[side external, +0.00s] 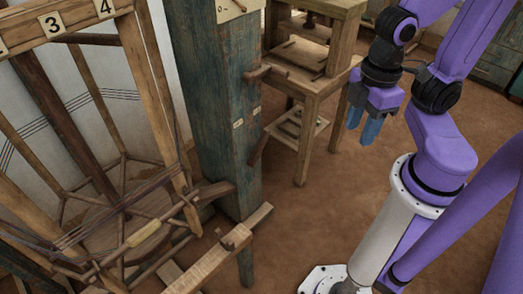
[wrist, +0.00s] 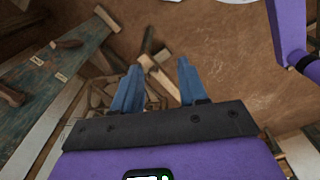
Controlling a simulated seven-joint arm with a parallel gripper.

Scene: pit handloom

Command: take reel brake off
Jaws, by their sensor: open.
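A large wooden reel (side external: 120,215) with slats, spokes and cards numbered 3 and 4 stands at the left of the side view. Beside it is a worn blue-green post (side external: 225,100) with two wooden pegs, an upper peg (side external: 256,74) and a lower peg (side external: 259,147), near small pale labels. I cannot tell which part is the reel brake. My gripper (side external: 364,124) hangs right of the post, apart from it, with blue fingers pointing down. In the wrist view my gripper (wrist: 157,88) is open and empty. The post (wrist: 75,50) shows at left there, with its pegs.
A wooden stand with shelves (side external: 312,85) is behind the post, close to my gripper. A wooden beam (side external: 212,262) with a short upright peg juts out low in front of the post. The brown floor (side external: 300,225) between post and my base is clear.

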